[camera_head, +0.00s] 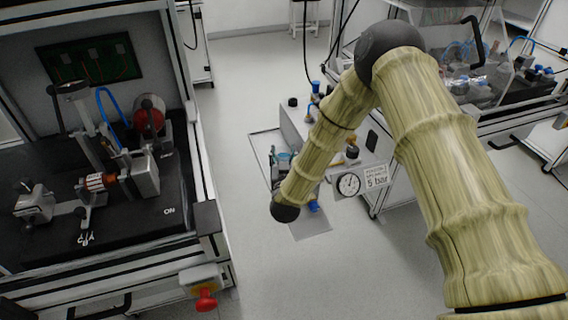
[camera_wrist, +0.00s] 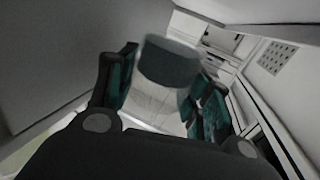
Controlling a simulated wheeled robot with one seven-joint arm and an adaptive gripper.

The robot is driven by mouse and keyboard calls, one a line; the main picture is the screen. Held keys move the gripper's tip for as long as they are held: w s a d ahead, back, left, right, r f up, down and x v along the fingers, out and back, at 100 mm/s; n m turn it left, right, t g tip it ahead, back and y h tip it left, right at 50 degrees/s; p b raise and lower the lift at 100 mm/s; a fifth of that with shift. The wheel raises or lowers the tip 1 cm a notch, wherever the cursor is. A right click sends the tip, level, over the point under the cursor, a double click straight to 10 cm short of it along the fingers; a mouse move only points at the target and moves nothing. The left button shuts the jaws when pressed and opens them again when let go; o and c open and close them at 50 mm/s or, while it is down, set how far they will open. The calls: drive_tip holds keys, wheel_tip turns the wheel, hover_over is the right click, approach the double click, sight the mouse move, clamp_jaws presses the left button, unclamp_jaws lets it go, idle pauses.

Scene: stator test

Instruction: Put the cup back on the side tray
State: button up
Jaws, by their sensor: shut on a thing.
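In the wrist view my gripper (camera_wrist: 160,100) has its teal-padded fingers on either side of a cup-like thing (camera_wrist: 168,66). This has a dark grey-green rounded upper part and a paler part below it, and the fingers are shut on it. It looks tilted in that picture. In the head view my gripper is mostly hidden behind my forearm, with a little teal and dark shape showing left of it. The cup cannot be made out there. I cannot tell for sure which surface is the side tray.
At left a black-topped test bench (camera_head: 150,215) holds a clamped rig and a red-ended motor (camera_head: 149,113). A red knob (camera_head: 206,301) sticks out at its front. A pressure gauge (camera_head: 348,184) and "5 bar" sign are beside my arm. Grey floor (camera_head: 245,80) lies open between the benches.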

drive_tip(key=shift+f, duration=1.85)
drive_tip(key=shift+f, duration=0.15)
drive_tip(key=o, duration=1)
drive_tip(key=shift+r, duration=0.25)
drive_tip(key=shift+s+f, duration=0.1)
drive_tip(key=shift+s, duration=3.65)
